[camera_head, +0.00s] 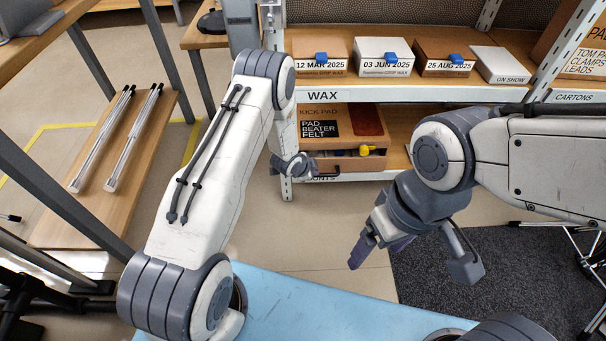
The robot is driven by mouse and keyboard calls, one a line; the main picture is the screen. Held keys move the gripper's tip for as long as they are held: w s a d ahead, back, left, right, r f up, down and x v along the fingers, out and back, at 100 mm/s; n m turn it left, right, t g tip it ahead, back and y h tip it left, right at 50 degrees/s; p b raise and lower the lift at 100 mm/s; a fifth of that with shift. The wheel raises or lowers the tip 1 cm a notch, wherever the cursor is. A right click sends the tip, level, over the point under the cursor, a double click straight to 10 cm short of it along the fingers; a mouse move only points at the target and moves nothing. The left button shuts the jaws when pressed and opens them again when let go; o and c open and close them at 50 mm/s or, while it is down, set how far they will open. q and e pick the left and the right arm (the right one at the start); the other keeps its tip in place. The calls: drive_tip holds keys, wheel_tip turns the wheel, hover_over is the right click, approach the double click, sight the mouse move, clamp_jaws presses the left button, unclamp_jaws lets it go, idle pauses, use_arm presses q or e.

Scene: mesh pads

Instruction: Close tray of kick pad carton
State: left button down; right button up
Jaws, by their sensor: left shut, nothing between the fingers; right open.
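The kick pad carton (318,110) is a brown box with a black "PAD BEATER FELT" label on the lower shelf. Its tray (355,165) sticks out at the front below the label, with contents showing along its top. A yellow piece (372,150) sits at the tray's right part. My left gripper (300,167) is shut and empty at the left end of the tray front; I cannot tell whether it touches. My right gripper (413,258) is open and empty, well in front of the shelf and apart from the carton.
The upper shelf (400,92) holds several cartons with blue clips and date labels, above the kick pad carton. A shelf post (284,150) stands just left of it. A wooden bench (110,165) is at the left. Floor in front of the shelf is clear; a dark mat lies right.

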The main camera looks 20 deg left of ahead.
use_arm(q)
drive_tip(key=p+v, duration=0.4)
drive_tip(key=v, duration=0.5)
drive_tip(key=c, duration=1.5)
unclamp_jaws()
drive_tip(key=shift+s+r, duration=0.2)
drive_tip(key=shift+r, duration=0.1)
drive_tip(key=o, duration=0.5)
drive_tip(key=shift+s+a, duration=0.1)
drive_tip(key=shift+o, duration=1)
drive_tip(key=shift+f+n+b, duration=0.3)
drive_tip(key=shift+f+n, duration=0.1)
drive_tip(key=n+t+h+b, duration=0.25)
drive_tip(key=n+b, duration=0.35)
drive_tip(key=n, duration=0.4)
approach(323, 174)
wheel_tip(323, 174, down, 5)
drive_tip(key=s+a+n+t+h+b, duration=0.1)
drive_tip(key=s+n+t+h+b, duration=0.15)
drive_tip(key=n+t+b, duration=0.9)
drive_tip(key=shift+w+d+f+n+g+b, duration=0.3)
drive_tip(key=shift+w+d+n+g, duration=0.65)
drive_tip(key=shift+w, duration=0.7)
drive_tip(key=shift+w+d+f+n+g+b, duration=0.25)
drive_tip(key=shift+w+d+n+g, duration=0.4)
drive_tip(key=shift+w+g, duration=0.8)
drive_tip(key=shift+w+d+f+n+g+b, duration=0.3)
drive_tip(key=shift+w+d+n+g, duration=0.5)
drive_tip(key=shift+w, duration=1)
